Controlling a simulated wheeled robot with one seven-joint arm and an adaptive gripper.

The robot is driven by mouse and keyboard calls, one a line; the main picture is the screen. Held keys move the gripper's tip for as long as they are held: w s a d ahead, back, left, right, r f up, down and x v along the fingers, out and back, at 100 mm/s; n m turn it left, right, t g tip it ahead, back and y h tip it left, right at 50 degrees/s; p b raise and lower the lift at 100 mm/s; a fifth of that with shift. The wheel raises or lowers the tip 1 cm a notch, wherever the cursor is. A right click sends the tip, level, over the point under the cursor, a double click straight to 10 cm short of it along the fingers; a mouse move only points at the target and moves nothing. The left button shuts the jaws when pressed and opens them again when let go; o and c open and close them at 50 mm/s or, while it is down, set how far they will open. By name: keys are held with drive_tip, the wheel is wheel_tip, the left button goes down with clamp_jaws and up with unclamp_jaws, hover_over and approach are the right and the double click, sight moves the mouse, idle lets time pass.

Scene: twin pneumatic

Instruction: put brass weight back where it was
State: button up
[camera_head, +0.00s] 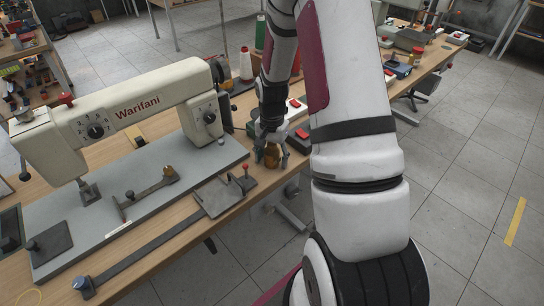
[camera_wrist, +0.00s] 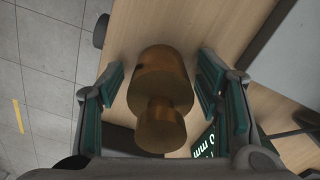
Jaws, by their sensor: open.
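The brass weight (camera_wrist: 161,85) stands on the wooden table between my gripper's two fingers in the wrist view. It has a wide body and a narrower knob. My gripper (camera_wrist: 163,92) is open around it, with a gap on each side and no contact that I can see. In the head view the brass weight (camera_head: 272,155) is partly hidden by my gripper (camera_head: 268,145), close to the table's front edge.
A cream sewing machine (camera_head: 130,110) on a grey base plate (camera_head: 150,190) fills the left of the table. A flat metal arm with a plate (camera_head: 218,197) lies along the front edge. Small boxes with red buttons (camera_head: 297,104) and thread cones (camera_head: 246,64) stand behind my gripper.

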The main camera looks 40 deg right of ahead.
wheel_tip(320, 180, up, 12)
drive_tip(key=shift+a+r, duration=0.1)
drive_tip(key=shift+r, duration=0.1)
drive_tip(key=s+a+r+n+t, duration=0.2)
drive_tip(key=s+a+r+n, duration=0.45)
drive_tip(key=a+r, duration=0.6)
drive_tip(key=s+a+r+n, duration=0.2)
drive_tip(key=s+a+n, duration=0.1)
drive_tip(key=s, duration=0.5)
drive_tip(key=s+a+r+n+t, duration=0.1)
drive_tip(key=s+a+r+n, duration=0.2)
drive_tip(key=s, duration=0.5)
drive_tip(key=shift+a+r+n, duration=0.15)
drive_tip(key=shift+a+n, duration=0.2)
drive_tip(key=shift+a, duration=0.15)
